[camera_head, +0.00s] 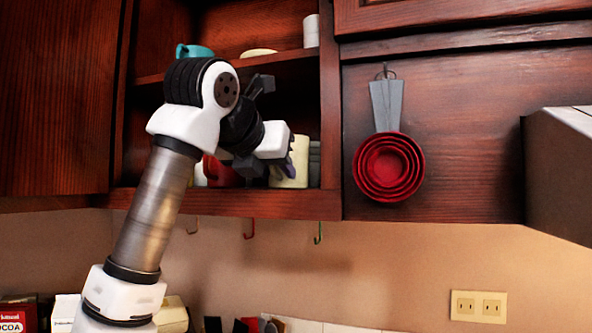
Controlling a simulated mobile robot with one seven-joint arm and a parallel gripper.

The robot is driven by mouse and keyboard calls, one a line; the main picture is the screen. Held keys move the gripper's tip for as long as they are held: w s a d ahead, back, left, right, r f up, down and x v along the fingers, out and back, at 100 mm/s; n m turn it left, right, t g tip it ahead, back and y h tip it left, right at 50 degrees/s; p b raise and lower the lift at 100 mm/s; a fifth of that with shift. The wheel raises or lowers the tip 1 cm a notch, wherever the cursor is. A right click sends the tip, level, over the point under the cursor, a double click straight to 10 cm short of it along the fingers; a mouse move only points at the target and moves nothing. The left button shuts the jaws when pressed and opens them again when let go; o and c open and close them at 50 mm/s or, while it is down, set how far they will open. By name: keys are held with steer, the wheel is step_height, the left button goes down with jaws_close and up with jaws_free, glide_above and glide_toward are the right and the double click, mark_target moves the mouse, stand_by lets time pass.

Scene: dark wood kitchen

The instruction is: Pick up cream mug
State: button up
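A cream object (299,174), which looks like the cream mug, stands on the lower shelf of the open cabinet, towards its right side. My arm reaches up from the lower left into the cabinet. My gripper (268,169) is in front of the cream object and overlaps its left and upper part in the picture. The dark fingers are small and partly hidden by the white gripper body. I cannot tell whether they touch the cream object or how wide apart they are.
A red item (215,174) is left of the gripper on the lower shelf (240,203), and a grey item (315,165) is at the right wall. A teal mug (194,51) sits above. Red measuring cups (388,168) hang right. Hooks hang below the shelf.

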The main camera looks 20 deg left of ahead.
steer(key=shift+s+r, duration=0.15)
steer(key=shift+s, duration=0.15)
steer(key=shift+c, duration=0.2)
steer(key=shift+w, duration=0.1)
jaws_close()
